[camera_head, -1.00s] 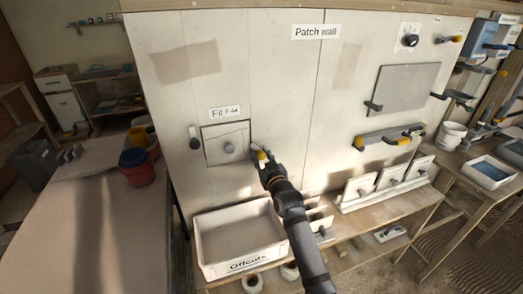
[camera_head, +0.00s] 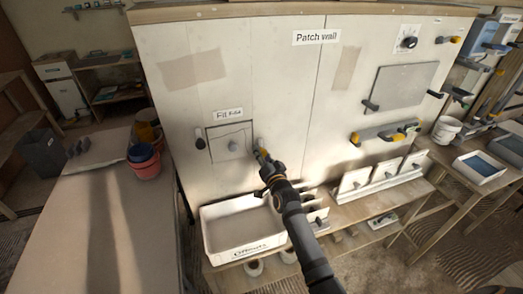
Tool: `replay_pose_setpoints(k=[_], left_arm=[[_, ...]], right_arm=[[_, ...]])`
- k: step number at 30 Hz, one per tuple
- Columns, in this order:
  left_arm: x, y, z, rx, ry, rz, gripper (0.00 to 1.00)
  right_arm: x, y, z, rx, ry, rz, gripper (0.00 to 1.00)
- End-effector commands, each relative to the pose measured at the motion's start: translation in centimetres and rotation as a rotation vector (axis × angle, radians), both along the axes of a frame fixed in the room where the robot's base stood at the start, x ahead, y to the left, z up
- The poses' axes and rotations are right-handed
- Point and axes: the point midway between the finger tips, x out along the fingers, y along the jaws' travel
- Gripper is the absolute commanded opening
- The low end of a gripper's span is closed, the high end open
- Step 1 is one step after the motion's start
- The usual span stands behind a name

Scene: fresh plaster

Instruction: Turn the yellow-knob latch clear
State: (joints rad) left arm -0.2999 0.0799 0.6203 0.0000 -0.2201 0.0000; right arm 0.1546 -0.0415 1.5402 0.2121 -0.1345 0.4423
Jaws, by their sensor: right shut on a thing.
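The yellow-knob latch (camera_head: 259,145) is on the patch wall, just right of a small square panel (camera_head: 222,153) with a grey round knob. Its grey end points up and its yellow knob is at the bottom, so it looks nearly upright and beside the panel's edge. My right gripper (camera_head: 265,163) is shut on the yellow knob and partly hides it. A dark-knob latch (camera_head: 199,142) stands upright at the panel's left side. The panel sits in the wall under a small label. My left gripper is not in view.
A white Offcuts bin (camera_head: 210,243) stands on the shelf below the panel. Upright boards (camera_head: 355,180) stand right of my arm. A yellow-ended rail (camera_head: 383,133) and a grey plate (camera_head: 403,86) are on the wall at right. Buckets (camera_head: 147,166) stand at left.

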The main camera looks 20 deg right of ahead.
Motion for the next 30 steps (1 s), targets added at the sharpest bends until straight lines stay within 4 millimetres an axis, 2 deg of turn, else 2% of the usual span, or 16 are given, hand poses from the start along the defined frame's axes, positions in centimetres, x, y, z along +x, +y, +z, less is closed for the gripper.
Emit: replay_pose_setpoints(k=[1,10,24,25,29,30], left_arm=[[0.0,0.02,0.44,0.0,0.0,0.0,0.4],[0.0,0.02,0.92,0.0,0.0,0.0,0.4],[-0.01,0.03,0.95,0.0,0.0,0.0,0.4],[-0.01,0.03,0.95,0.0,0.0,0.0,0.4],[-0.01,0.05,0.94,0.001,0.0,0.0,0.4],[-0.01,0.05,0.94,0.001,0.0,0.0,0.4]], right_arm=[[0.16,-0.13,1.08,0.022,-0.017,-0.002,0.0],[0.2,-0.18,1.13,0.099,-0.019,-0.003,0.0],[0.22,-0.23,1.13,0.108,-0.021,-0.003,0.0],[0.22,-0.23,1.13,0.108,-0.021,-0.003,0.35],[0.19,-0.21,1.05,0.107,-0.018,-0.002,0.52],[0.18,-0.2,0.98,0.107,-0.017,-0.002,0.52]])
